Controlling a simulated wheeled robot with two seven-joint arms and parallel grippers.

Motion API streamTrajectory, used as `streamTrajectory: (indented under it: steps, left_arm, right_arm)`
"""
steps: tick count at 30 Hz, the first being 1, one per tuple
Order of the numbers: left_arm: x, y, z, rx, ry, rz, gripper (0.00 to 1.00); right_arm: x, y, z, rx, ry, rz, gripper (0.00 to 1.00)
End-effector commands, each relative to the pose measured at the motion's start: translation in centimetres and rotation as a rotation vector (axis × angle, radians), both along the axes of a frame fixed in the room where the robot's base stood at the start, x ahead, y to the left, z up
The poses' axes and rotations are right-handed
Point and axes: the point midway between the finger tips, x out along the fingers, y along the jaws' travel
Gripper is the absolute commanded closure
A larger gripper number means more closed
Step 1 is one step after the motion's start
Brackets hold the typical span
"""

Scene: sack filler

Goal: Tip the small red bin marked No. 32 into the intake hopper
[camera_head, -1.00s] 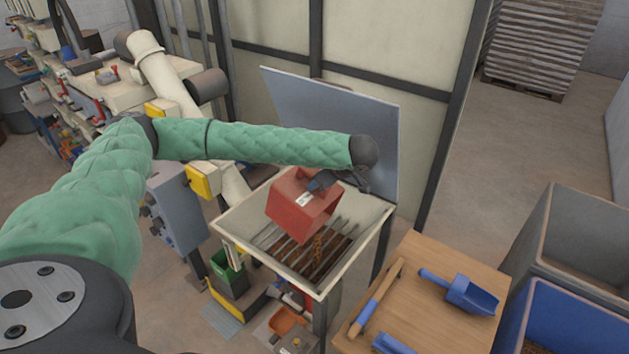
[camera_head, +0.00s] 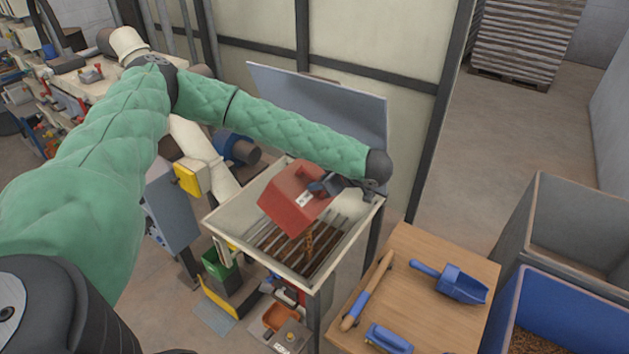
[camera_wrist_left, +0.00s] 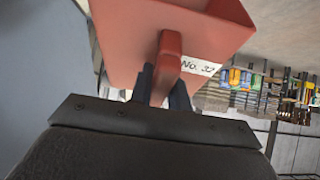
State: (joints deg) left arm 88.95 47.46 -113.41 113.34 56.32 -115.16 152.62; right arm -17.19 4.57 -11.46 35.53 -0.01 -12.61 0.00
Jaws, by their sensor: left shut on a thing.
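The small red bin (camera_head: 293,200) is tilted over the intake hopper (camera_head: 217,219), a cream square tray with dark bars across its bottom. Brown grainy stuff falls from the bin's lower edge onto the bars. My left gripper (camera_head: 322,187) is shut on the bin's handle at its right side. In the left wrist view, the bin (camera_wrist_left: 130,42) fills the top, and my gripper's dark fingers (camera_wrist_left: 163,88) close on the red handle beside a white label reading No. 32. The bin's inside is hidden from the head view. My right gripper is not in view.
A grey-blue panel (camera_head: 330,105) stands up behind the hopper. A wooden table (camera_head: 420,315) at the right front holds a blue scoop (camera_head: 462,287), a wooden-handled brush (camera_head: 366,290) and another blue tool. A blue bin (camera_head: 560,310) and a grey bin (camera_head: 575,215) stand further right.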

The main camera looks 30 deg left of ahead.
Motion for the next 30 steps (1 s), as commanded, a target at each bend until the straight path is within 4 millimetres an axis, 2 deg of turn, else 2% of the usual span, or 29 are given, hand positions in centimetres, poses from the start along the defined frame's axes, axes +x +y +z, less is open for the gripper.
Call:
streamTrajectory:
  steps: [16,30]
  left_arm:
    - [-0.2,-3.3,-0.9,0.168,-0.013,-0.002,1.00]
    - [-0.3,-3.9,-1.1,0.215,-0.020,0.001,1.00]
  right_arm:
    - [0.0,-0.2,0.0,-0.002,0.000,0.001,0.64]
    - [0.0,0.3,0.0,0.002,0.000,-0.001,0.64]
